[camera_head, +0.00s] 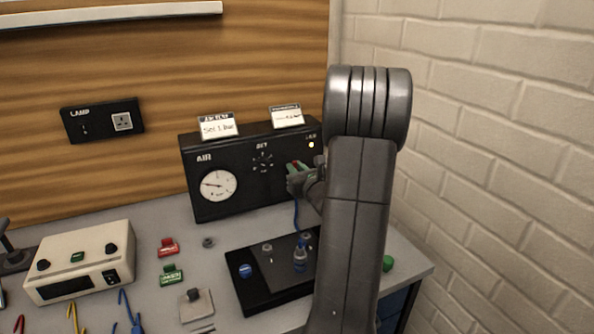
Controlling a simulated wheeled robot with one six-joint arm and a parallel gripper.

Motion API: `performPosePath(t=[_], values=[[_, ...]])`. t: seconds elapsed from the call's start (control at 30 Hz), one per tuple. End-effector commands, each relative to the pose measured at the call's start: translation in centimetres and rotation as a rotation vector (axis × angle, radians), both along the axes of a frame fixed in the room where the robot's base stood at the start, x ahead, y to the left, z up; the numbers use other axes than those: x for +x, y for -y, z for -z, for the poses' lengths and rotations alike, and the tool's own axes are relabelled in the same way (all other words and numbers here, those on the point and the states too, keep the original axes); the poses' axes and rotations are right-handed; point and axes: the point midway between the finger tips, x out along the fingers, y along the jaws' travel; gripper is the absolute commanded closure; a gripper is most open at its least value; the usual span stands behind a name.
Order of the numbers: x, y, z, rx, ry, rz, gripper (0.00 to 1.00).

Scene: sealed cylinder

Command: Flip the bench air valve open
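The black air box (235,197) stands at the back of the bench, marked AIR, with a round white gauge (218,186) on its left and a dial marked SET (262,162) near its middle. My gripper (297,179) is at the right part of the box's front face, close to it. A small patch of red and green shows at its fingers. I cannot tell whether this is the valve lever or part of the gripper. My arm and gripper hide the lower right of the box, so the valve's position cannot be made out. The finger gap is too small to read.
A black plate (249,293) with blue fittings lies before the box, partly behind my arm. A cream instrument (82,262) stands at left. Red (168,247) and green (172,274) blocks sit between. A brick wall (490,130) bounds the right.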

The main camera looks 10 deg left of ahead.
Motion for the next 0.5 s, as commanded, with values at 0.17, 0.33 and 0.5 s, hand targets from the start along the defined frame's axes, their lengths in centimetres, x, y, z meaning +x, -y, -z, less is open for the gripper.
performPosePath(t=[0.17,0.33,0.5], values=[[0.0,0.0,0.0,0.001,-0.001,0.0,0.65],[-0.01,0.01,0.0,0.001,0.0,0.0,0.65],[-0.9,0.68,0.03,0.001,0.0,0.001,0.65]])
